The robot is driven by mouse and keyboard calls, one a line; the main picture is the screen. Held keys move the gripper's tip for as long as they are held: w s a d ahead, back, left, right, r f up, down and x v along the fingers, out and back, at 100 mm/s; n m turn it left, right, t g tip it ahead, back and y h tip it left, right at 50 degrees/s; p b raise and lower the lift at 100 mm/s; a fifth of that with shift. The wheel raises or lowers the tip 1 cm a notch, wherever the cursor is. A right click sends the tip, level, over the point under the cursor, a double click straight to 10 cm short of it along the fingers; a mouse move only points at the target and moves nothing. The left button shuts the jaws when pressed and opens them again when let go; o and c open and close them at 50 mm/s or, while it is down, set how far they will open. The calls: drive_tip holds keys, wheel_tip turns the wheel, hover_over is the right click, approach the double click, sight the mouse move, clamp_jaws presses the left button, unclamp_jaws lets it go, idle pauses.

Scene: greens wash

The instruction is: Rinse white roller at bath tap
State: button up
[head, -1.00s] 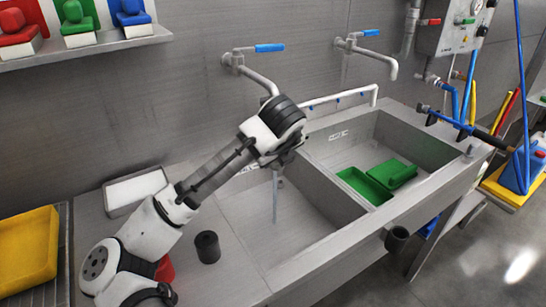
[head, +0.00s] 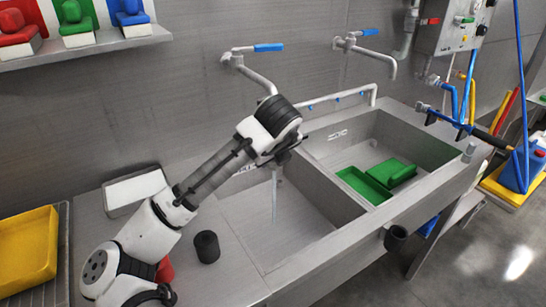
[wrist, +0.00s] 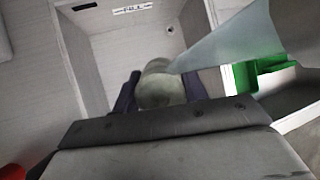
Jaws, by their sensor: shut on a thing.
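The roller (wrist: 160,88) shows in the wrist view as a short, rounded, pale grey-olive body, dull rather than clean white. My gripper (wrist: 158,92) is shut on it, with a dark finger on each side. In the head view my wrist hides the roller, above the left basin (head: 305,228). The bath tap (head: 255,78), with a blue lever, is on the wall behind. A water stream (head: 274,195) falls into the left basin below my wrist. In the wrist view the pale stream (wrist: 225,48) passes close to the roller's right side; I cannot tell whether they touch.
The right basin (head: 335,150) holds a green tray (head: 362,188) and a green block (head: 390,171). A second tap (head: 380,55) is above it. A black cup (head: 207,247) and a white-topped box (head: 135,189) stand on the left counter. A yellow tray (head: 28,250) lies far left.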

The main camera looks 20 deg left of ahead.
drive_tip(key=shift+d, duration=0.15)
drive_tip(key=shift+w+d, duration=0.1)
drive_tip(key=shift+d, duration=0.15)
drive_tip(key=shift+a, duration=0.35)
idle(0.5)
drive_tip(key=shift+d, duration=0.35)
drive_tip(key=shift+a, duration=0.45)
idle(0.4)
drive_tip(key=s+d, duration=0.2)
drive_tip(key=s, duration=0.6)
idle(0.4)
idle(1.1)
